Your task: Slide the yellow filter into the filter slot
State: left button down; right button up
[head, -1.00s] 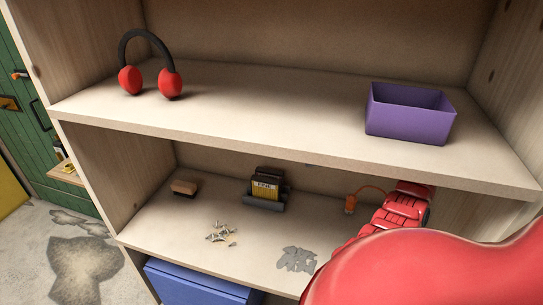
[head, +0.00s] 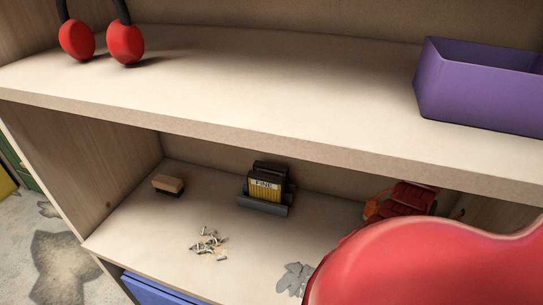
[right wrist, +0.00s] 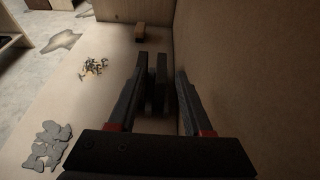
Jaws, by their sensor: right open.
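The yellow filter (head: 264,187), with a dark lettered label, stands upright in a dark grey holder (head: 262,208) on the lower shelf in the head view. Dark upright parts rise behind it. I cannot make out a separate empty slot. My right gripper (right wrist: 162,63) is open and empty in the right wrist view. Its fingers point along the shelf, close to the back wall. Dark upright plates (right wrist: 155,88), probably the holder and filter seen edge-on, show between the fingers. No yellow shows there, and contact cannot be told. My left gripper is not in view.
A purple bin (head: 470,85) and red earmuffs (head: 125,43) stand above. My red arm covers the lower right.

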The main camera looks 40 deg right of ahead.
notch_tip(320, 180, down, 10)
jog(key=b, duration=0.8)
jog(key=p, duration=0.1)
send_near(271, 173)
jog(key=w+f, duration=0.1)
jog(key=w, duration=0.1)
jog(key=w+a+f, duration=0.1)
jog(key=w, duration=0.1)
jog(key=w+f, duration=0.1)
jog(key=shift+w+a+f, duration=0.25)
jog(key=shift+w+f, duration=0.05)
jog(key=shift+w, duration=0.1)
jog(key=x, duration=0.4)
jog(key=shift+w+p, duration=0.2)
jog(key=shift+p, duration=0.15)
grip_shut()
